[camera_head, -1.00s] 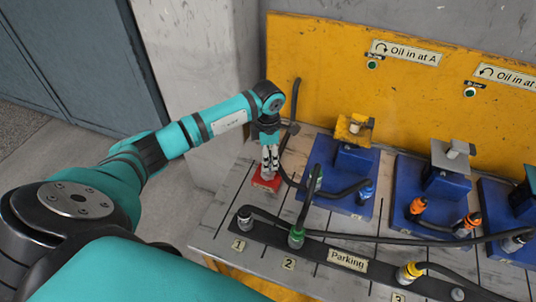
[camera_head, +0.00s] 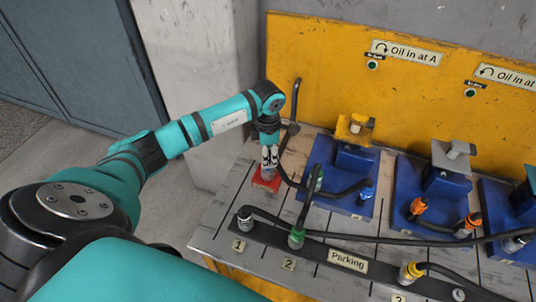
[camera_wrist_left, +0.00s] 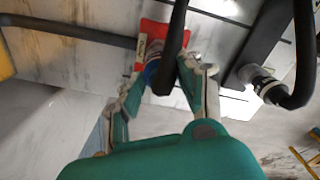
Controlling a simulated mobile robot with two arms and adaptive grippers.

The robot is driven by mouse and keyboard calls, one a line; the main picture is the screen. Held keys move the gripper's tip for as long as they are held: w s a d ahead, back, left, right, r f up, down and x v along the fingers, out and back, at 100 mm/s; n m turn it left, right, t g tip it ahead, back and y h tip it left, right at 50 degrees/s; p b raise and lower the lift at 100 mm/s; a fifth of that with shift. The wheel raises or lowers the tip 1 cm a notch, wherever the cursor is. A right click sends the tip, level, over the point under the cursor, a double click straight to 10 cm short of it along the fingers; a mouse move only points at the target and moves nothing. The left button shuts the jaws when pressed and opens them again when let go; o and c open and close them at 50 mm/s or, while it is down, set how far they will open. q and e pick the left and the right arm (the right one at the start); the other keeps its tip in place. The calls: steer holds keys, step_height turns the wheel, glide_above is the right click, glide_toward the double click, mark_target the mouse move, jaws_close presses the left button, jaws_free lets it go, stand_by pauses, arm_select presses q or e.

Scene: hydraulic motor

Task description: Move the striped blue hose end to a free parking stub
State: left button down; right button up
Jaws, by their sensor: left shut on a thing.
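My left gripper (camera_head: 269,158) is shut on a hose end with a blue band (camera_wrist_left: 152,74), above the red block (camera_head: 266,181) at the table's left end. The fingers hide much of it; I cannot make out its stripes. Its black hose (camera_wrist_left: 176,35) runs up between the fingers in the wrist view. The black parking rail (camera_head: 335,272) lies along the front. A pale hose end (camera_head: 244,217) sits at 1, a green one (camera_head: 297,237) at 2 and a yellow one (camera_head: 408,273) near 3. A small bare round top (camera_head: 458,294) shows right of the yellow one.
Another blue-banded hose end (camera_head: 365,192) is on the first blue motor block (camera_head: 331,190). Orange ends (camera_head: 418,207) are on the second block. Black hoses (camera_head: 370,239) cross the table above the rail. A yellow panel (camera_head: 330,70) stands behind.

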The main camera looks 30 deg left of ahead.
arm_select(q)
steer(key=shift+r, duration=0.2)
steer(key=shift+r, duration=0.15)
steer(key=shift+s+r, duration=0.1)
steer(key=shift+w+r+p, duration=0.2)
steer(key=shift+r+p, duration=0.4)
steer(key=shift+s+r+p, duration=0.15)
steer(key=shift+r+p, duration=0.2)
steer(key=shift+r, duration=0.45)
steer(key=c, duration=1.5)
jaws_free()
jaws_close()
